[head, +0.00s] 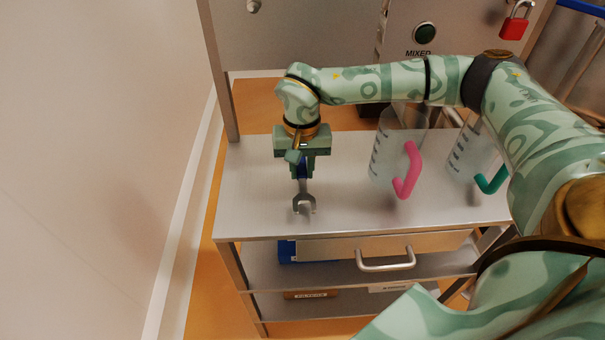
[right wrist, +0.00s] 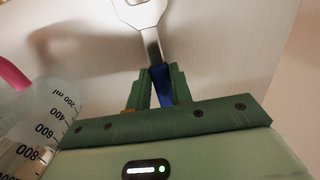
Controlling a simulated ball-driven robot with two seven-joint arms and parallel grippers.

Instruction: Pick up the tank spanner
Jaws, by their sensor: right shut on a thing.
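The tank spanner (head: 304,202) is a grey metal wrench with an open-jawed end and a blue grip section. In the head view it is at the left part of the shelf top, its jaw end pointing toward the shelf's front edge. My right gripper (head: 302,172) is above the shelf, shut on the spanner's blue part. In the right wrist view the spanner (right wrist: 140,12) extends away from the fingers (right wrist: 158,88), with the blue part between them. I cannot tell whether the spanner touches the shelf. My left gripper is not in view.
A clear jug with a pink handle (head: 407,172) stands right of the gripper, and a jug with a teal handle (head: 490,182) further right. The metal shelf top (head: 250,205) is bare at left and front. A drawer handle (head: 386,266) sits below. A wall (head: 90,150) is at left.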

